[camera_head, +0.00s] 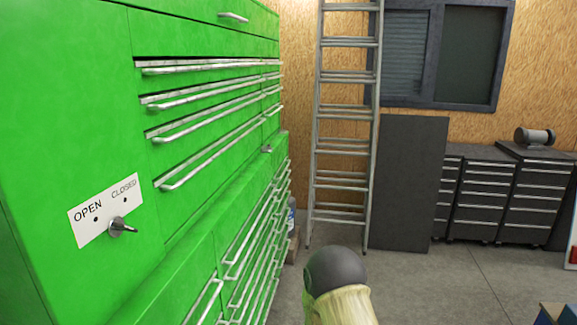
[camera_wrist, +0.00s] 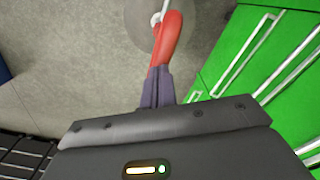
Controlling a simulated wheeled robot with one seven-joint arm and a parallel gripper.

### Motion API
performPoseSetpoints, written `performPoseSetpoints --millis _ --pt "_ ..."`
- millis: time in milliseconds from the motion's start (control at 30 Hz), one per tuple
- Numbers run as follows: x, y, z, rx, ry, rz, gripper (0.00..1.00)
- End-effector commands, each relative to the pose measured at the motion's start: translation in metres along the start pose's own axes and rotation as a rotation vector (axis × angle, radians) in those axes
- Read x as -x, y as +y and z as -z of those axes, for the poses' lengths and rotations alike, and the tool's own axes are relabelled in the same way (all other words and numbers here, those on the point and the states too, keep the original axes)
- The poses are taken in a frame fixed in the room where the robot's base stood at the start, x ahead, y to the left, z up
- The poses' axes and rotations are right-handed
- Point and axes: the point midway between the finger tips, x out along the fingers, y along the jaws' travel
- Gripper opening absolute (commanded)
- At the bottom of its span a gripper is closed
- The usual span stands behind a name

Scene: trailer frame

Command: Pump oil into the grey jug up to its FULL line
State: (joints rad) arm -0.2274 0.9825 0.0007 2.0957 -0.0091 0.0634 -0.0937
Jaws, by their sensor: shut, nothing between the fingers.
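My gripper (camera_wrist: 159,72) shows in the wrist view, pointing away from the camera with its dark fingers together. A red curved piece (camera_wrist: 166,42) continues straight beyond the dark fingers. I cannot tell whether it is part of the fingertips or a thing behind them. A small white piece shows at its upper end, over a pale grey round surface (camera_wrist: 140,20). The gripper is not in the head view. I do not make out a grey jug, a FULL line or an oil pump in either view.
A tall green cabinet (camera_head: 75,130) with drawers and an OPEN/CLOSED switch plate (camera_head: 106,209) fills the left. A bluish-white container (camera_head: 291,216) is partly hidden beyond it. A ladder (camera_head: 346,110), dark panel (camera_head: 408,185) and dark drawer units (camera_head: 483,200) stand behind. Concrete floor lies clear at centre right.

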Motion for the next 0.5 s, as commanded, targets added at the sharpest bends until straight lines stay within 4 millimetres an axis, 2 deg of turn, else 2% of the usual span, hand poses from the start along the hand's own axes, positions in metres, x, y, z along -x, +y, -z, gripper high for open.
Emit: performPoseSetpoints --millis 33,500 --pt "0.007 0.0 -0.001 0.0 -0.003 0.0 0.0" --pt "0.045 0.0 0.0 0.0 -0.001 0.0 0.0"
